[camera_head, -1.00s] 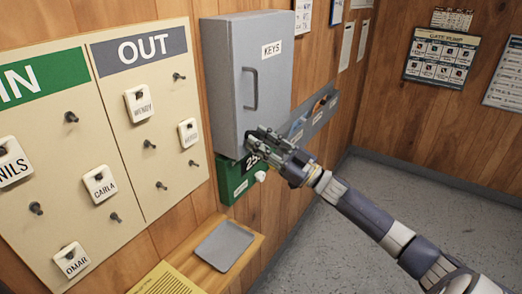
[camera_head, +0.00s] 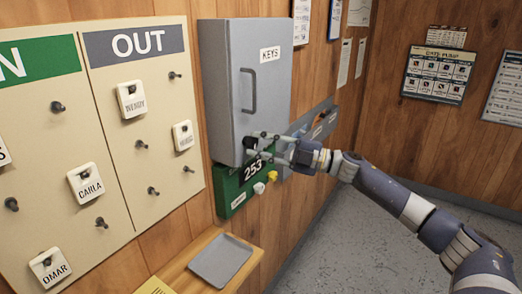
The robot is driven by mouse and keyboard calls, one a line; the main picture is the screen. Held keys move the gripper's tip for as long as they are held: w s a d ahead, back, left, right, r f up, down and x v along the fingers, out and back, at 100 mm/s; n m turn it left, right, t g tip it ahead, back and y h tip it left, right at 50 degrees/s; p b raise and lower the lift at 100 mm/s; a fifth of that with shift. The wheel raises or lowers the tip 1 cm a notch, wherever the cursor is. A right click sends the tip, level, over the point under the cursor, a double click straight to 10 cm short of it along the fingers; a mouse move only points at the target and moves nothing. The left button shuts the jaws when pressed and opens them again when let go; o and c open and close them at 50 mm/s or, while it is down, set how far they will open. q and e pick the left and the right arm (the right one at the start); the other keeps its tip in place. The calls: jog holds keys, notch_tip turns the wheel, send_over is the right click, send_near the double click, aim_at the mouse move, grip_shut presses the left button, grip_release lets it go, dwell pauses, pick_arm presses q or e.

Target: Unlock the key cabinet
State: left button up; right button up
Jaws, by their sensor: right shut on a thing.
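The grey key cabinet (camera_head: 225,75) hangs on the wood wall in the head view. Its door is shut, with a KEYS label (camera_head: 270,53) and a bar handle (camera_head: 250,92). My right gripper (camera_head: 256,145) reaches in from the right, its fingertips at the lower part of the door below the handle. It is shut on a small dark thing there, mostly hidden by the fingers. I cannot tell whether that is a key or part of the lock. My left gripper is not in view.
A green box (camera_head: 228,188) marked 253, with a yellow knob (camera_head: 272,176) and a white knob (camera_head: 259,188), sits under the cabinet. A grey tray (camera_head: 221,260) lies on the wooden shelf (camera_head: 180,270). The IN/OUT tag board (camera_head: 120,190) is at left. Floor at right is clear.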

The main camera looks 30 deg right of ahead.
jog(key=shift+n+g, duration=0.3)
jog(key=shift+n, duration=0.6)
jog(key=o, duration=1)
jog(key=shift+o, duration=0.2)
jog(key=v, duration=1.2)
jog(key=shift+r, duration=0.15)
